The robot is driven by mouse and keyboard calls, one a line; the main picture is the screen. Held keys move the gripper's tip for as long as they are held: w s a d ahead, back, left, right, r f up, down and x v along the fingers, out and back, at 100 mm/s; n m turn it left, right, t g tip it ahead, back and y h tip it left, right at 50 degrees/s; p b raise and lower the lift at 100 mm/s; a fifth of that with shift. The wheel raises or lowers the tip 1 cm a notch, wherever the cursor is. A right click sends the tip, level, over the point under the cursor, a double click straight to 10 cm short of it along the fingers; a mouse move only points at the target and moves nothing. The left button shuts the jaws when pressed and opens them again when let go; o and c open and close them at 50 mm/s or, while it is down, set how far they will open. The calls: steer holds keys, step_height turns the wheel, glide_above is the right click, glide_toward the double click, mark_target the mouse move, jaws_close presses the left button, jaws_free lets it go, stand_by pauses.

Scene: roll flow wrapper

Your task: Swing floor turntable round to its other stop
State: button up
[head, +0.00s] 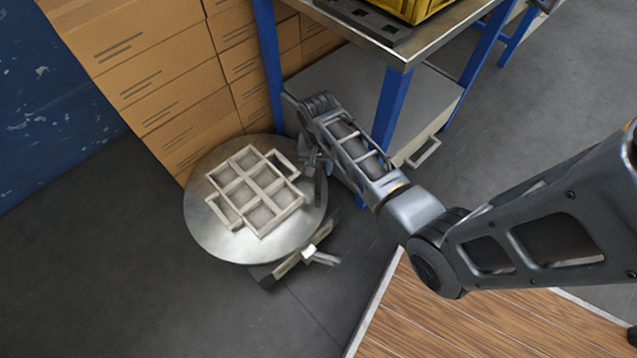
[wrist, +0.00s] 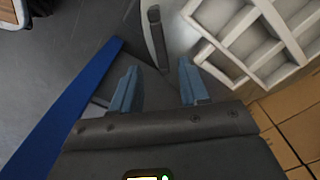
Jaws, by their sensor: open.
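The floor turntable (head: 208,231) is a round, pale metal disc low on the floor in the head view. It carries a light grey tray with several square compartments (head: 257,188), which also shows at the upper right of the wrist view (wrist: 222,50). My gripper (head: 318,176) is at the disc's right edge, partly hidden by my arm. In the wrist view my gripper (wrist: 158,86) is open, with its two blue-grey fingers apart. A dark upright post (wrist: 157,38) stands at the disc's rim, beyond and roughly between the fingertips. I cannot tell whether they touch it.
A dark bracket with a light metal lever (head: 304,257) sits by the disc's near edge. Stacked cardboard boxes (head: 165,95) stand behind it. A blue-legged bench (head: 393,100) and a grey drawer cabinet (head: 432,112) are close on the right. Floor at the left front is clear.

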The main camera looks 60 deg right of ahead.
mark_target(318, 183)
step_height(318, 183, down, 8)
steer(key=b, duration=0.3)
steer(key=shift+r, duration=0.25)
steer(key=shift+c, duration=0.2)
jaws_close()
